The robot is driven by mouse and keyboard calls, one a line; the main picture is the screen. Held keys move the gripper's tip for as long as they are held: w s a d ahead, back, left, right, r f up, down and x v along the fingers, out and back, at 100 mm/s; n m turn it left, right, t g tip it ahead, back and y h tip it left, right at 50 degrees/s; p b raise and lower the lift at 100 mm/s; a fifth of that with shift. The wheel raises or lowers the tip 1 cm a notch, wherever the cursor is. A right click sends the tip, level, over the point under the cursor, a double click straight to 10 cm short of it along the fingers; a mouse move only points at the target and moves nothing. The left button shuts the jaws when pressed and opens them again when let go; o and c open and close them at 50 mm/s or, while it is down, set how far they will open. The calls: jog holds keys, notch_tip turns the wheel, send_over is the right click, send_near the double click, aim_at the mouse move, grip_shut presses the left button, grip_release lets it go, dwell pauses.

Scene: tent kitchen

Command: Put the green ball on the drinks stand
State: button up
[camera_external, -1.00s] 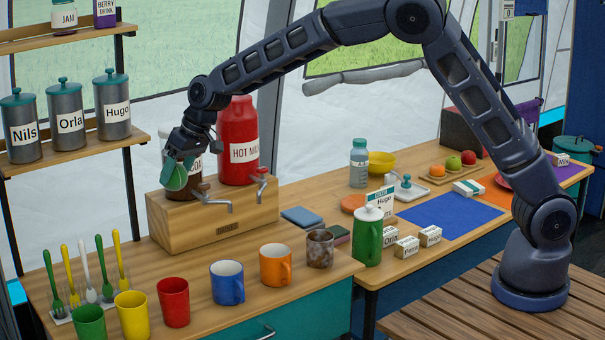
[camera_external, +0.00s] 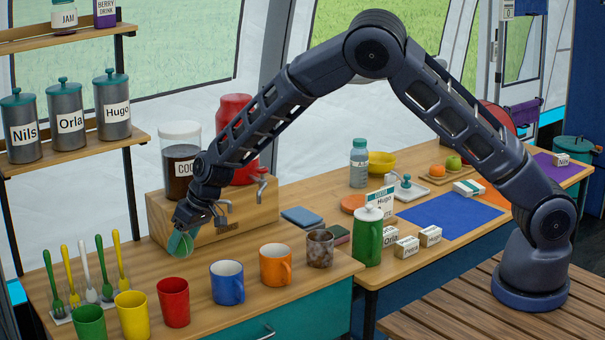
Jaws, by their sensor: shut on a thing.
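The green ball (camera_external: 180,245) is held in my gripper (camera_external: 183,232), which points down and is shut on it. The ball appears in front of the left part of the drinks stand's front face, low near the counter; I cannot tell whether it touches either. The drinks stand (camera_external: 245,214) is a long wooden block with taps on its front. A clear jar of dark cocoa (camera_external: 180,150) and a red hot-drink container (camera_external: 236,112) stand on it. My wrist and forearm hide part of both containers and of the stand's front and top.
In front of the stand are green (camera_external: 90,322), yellow (camera_external: 132,315), red (camera_external: 173,302), blue (camera_external: 227,283), orange (camera_external: 275,265) and speckled (camera_external: 320,247) cups. Cutlery (camera_external: 84,271) stands upright at left. Shelves with canisters (camera_external: 70,108) rise behind. Bare counter lies between stand and cups.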

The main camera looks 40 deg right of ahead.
jog(key=shift+f, duration=2.6)
jog(key=shift+f, duration=0.15)
jog(key=o, duration=1)
jog(key=shift+c, duration=0.2)
